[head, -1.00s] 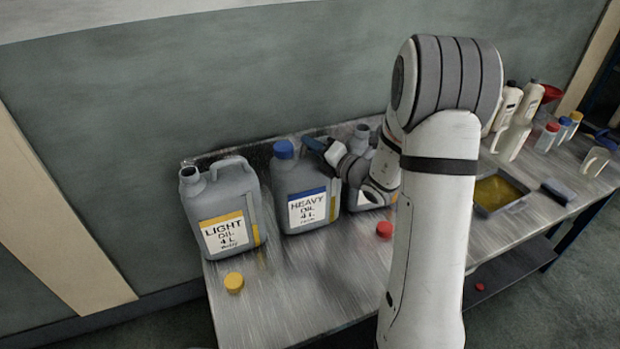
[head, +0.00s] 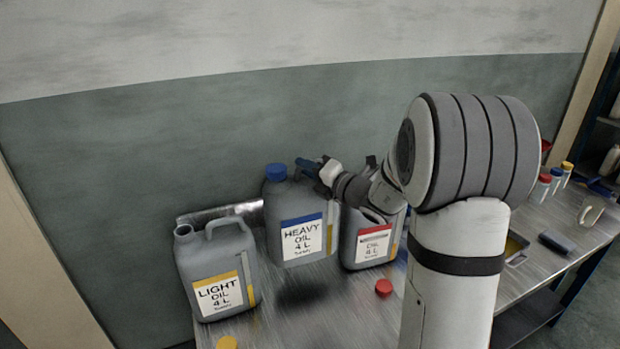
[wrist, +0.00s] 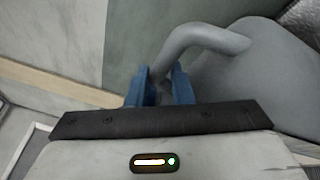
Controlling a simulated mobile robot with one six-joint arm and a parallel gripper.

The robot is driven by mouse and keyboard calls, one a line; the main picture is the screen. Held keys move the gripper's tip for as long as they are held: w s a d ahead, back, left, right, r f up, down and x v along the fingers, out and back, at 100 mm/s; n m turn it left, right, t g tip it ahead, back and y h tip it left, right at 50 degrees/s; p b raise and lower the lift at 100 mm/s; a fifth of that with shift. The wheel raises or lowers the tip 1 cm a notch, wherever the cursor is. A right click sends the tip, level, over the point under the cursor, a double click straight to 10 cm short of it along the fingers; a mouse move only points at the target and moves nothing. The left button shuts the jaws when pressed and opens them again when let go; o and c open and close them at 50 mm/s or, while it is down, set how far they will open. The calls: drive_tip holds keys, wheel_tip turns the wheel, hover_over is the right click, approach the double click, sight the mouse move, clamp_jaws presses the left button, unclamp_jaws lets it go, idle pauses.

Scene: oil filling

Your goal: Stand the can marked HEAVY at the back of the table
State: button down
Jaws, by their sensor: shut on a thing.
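The HEAVY can (head: 301,232) is a grey jug with a blue cap and a blue-striped label, in the middle of the head view. It hangs upright above the table (head: 345,310), with a dark shadow on the tabletop below it. My gripper (head: 310,168) is at the top of the can, shut on its handle. In the wrist view the blue fingers (wrist: 160,88) close around the grey handle (wrist: 205,38), and the can's body (wrist: 265,65) fills the right side. The lower part of the handle is hidden behind the fingers.
The LIGHT can (head: 217,270), uncapped, stands to the left. A red-labelled can (head: 372,240) stands close on the right. A red cap (head: 383,287) and a yellow cap (head: 227,343) lie on the table. The wall (head: 130,150) rises behind it.

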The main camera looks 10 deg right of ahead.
drive_tip(key=w+a+f, duration=0.1)
drive_tip(key=w+f, duration=0.3)
drive_tip(key=w, duration=0.4)
drive_tip(key=w+a+f+b, duration=0.1)
drive_tip(key=w+f, duration=0.3)
drive_tip(key=w, duration=0.4)
drive_tip(key=shift+w+a, duration=0.15)
drive_tip(key=shift+a, duration=0.55)
drive_tip(key=shift+f+b, duration=0.6)
